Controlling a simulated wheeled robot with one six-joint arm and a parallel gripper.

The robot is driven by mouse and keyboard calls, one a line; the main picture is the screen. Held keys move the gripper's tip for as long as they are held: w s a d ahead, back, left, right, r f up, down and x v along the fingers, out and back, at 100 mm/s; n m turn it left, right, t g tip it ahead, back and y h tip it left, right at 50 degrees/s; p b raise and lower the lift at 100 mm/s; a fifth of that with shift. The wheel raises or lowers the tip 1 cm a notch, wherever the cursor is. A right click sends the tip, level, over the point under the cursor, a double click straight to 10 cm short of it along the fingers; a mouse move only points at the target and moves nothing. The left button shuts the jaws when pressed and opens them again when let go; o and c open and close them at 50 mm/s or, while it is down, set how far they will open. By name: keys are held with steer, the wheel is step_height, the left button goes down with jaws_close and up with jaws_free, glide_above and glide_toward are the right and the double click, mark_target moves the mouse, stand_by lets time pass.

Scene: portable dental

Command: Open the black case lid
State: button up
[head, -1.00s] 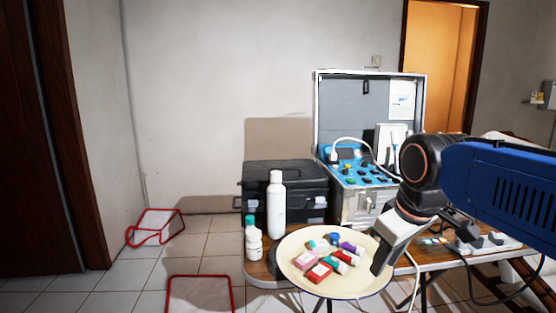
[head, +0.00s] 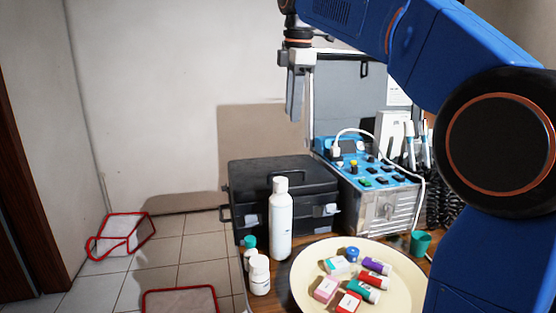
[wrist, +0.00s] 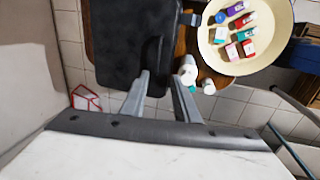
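The black case (head: 275,190) stands on the table at the centre of the head view. Its lid is shut, with latches on its front side. In the wrist view the case (wrist: 115,45) lies below, at top left of centre. My gripper (head: 293,118) hangs pointing down, high above the case and apart from it. In the wrist view my gripper (wrist: 160,82) has its fingers spread with nothing between them, so it is open.
A tall white bottle (head: 280,220) and smaller bottles (head: 260,275) stand in front of the case. A cream plate (head: 395,293) with several small boxes is at the front right. An open silver unit (head: 385,205) stands right of the case. Red-edged floor items (head: 122,236) lie left.

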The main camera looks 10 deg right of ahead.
steer(key=w+f, duration=0.1)
steer(key=f, duration=0.4)
steer(key=w+f, duration=0.1)
steer(key=f, duration=0.5)
steer(key=w+f, duration=0.2)
steer(key=f, duration=0.3)
steer(key=shift+a+f, duration=0.1)
steer(key=shift+f, duration=0.3)
jaws_close()
